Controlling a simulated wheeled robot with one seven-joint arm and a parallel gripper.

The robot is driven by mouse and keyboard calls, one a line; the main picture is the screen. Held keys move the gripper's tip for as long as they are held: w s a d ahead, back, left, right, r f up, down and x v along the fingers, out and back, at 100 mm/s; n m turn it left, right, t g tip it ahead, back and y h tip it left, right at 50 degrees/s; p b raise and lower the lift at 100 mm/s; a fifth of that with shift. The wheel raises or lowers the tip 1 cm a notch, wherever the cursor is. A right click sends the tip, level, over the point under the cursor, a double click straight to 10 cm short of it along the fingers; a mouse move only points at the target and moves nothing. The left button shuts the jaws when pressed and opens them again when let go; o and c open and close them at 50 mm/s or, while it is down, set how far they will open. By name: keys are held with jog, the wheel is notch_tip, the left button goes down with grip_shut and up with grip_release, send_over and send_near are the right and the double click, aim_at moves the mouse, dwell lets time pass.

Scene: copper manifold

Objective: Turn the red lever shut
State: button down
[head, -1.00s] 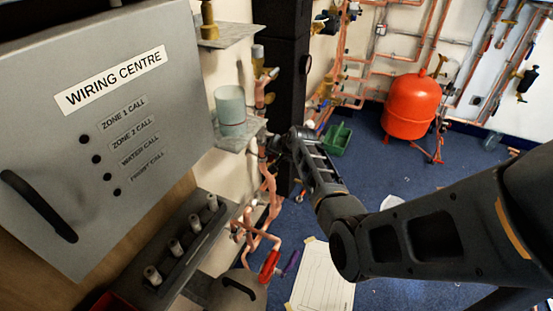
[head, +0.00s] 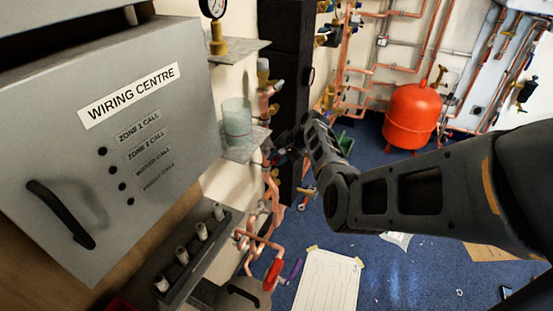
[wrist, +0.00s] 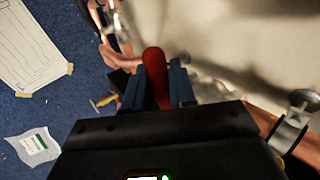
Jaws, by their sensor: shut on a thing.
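A red lever (wrist: 154,62) stands between the two blue fingers of my gripper (wrist: 159,75) in the wrist view. The fingers are shut on it, one on each side, and its rounded end sticks out past them. In the head view my gripper (head: 278,155) is at the copper pipework by the wall, just below the shelf with the beaker. The lever held there is hidden by my gripper and arm. Another red handle (head: 272,272) shows lower on the pipes, beside a purple one, apart from my gripper.
The grey wiring centre box (head: 120,140) stands at the left. A glass beaker (head: 237,111) sits on a small shelf (head: 246,147) close above my gripper. A dark column (head: 283,85) rises behind. A red tank (head: 412,115) stands far back.

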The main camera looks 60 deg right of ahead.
jog(key=shift+w+d+r, duration=0.1)
jog(key=shift+r, duration=0.1)
jog(key=c, duration=1.2)
grip_release()
jog(key=shift+o, duration=0.5)
jog(key=v, duration=0.7)
jog(key=shift+s+r+p, duration=0.25)
jog(key=shift+r+p, duration=0.05)
jog(key=shift+r, duration=0.05)
jog(key=shift+f, duration=0.1)
